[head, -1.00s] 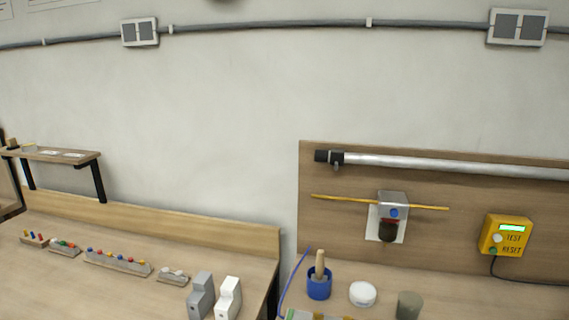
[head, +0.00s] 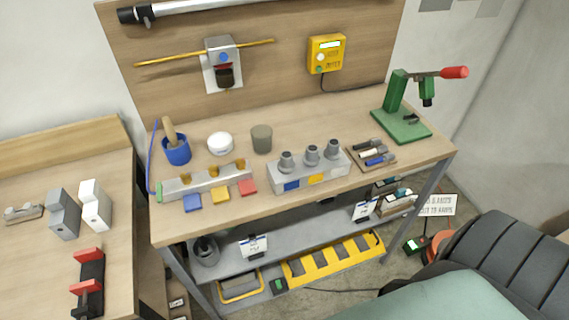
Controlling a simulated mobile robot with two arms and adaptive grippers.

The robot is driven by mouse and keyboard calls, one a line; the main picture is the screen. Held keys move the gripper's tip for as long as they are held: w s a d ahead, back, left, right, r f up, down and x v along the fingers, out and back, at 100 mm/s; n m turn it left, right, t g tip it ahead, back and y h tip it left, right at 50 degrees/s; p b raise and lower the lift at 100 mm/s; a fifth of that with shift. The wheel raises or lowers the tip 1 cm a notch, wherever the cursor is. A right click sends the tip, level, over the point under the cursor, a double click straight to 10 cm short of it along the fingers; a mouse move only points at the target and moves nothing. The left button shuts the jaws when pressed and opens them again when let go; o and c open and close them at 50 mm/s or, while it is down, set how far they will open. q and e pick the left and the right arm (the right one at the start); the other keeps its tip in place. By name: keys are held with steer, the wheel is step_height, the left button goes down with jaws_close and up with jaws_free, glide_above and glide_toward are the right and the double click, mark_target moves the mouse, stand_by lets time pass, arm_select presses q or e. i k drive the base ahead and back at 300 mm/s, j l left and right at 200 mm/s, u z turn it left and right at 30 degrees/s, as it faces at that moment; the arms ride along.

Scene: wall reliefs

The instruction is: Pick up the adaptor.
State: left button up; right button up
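No thing in the head view can be surely told as the adaptor. Three grey stepped pieces, the left one (head: 287,161), the middle one (head: 312,155) and the right one (head: 333,149), stand upright in a grey block (head: 273,182) with coloured labels. They may be adaptors, but I cannot tell. The block sits near the front edge of the wooden workbench (head: 225,215). Neither of my grippers is in view.
A blue pot (head: 177,152), white round tub (head: 220,143), grey-green cup (head: 262,139) and green press (head: 405,122) stand on the bench. A small tool tray (head: 372,155) lies right of the block. A second table (head: 40,260) adjoins left. Shelves below hold boxes.

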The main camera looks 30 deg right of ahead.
mark_target(332, 152)
steer(key=z, duration=1.25)
